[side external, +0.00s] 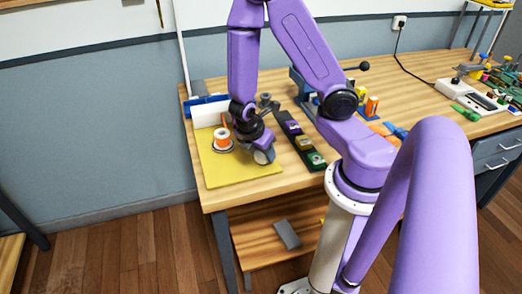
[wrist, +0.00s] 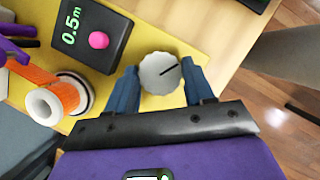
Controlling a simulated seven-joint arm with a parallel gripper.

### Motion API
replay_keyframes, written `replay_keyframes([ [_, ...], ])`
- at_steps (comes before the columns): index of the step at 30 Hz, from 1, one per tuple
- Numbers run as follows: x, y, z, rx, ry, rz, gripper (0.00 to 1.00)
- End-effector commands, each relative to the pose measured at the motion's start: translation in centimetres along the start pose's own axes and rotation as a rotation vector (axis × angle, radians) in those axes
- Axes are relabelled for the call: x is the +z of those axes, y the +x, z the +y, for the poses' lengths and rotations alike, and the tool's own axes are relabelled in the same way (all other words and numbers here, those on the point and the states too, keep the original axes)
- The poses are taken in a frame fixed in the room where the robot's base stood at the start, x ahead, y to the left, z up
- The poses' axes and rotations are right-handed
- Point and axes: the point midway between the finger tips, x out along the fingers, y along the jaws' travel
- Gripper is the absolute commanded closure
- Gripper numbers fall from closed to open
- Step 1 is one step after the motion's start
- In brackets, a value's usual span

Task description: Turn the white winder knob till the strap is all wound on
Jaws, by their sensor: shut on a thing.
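The white winder knob (wrist: 160,72) has a scalloped rim and a black line on its face, pointing to the upper right in the wrist view. My gripper (wrist: 159,84) is shut on it, with one blue finger on each side. In the side external view my gripper (side external: 262,147) is low over the front of the yellow mat. The orange strap (wrist: 32,74) runs from the upper left to a white spool (wrist: 43,103) with orange around it. The spool also shows in the side external view (side external: 222,144). How much strap is loose cannot be told.
A black box (wrist: 88,38) marked 0.5m with a pink button stands beside the knob on the yellow mat (side external: 243,178). A dark tray of coloured items (side external: 300,140) lies right of the mat. The table's front edge is close to the knob.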

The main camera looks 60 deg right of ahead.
Motion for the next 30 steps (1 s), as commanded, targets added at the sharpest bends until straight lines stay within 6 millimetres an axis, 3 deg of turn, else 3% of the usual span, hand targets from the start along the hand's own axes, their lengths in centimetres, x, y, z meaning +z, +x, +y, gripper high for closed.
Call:
replay_keyframes([
  [15, 0.05, -0.02, -0.25, 0.172, -0.408, 0.001, 0.78],
  [30, 0.05, -0.01, -0.31, 0.239, -0.570, 0.001, 0.78],
])
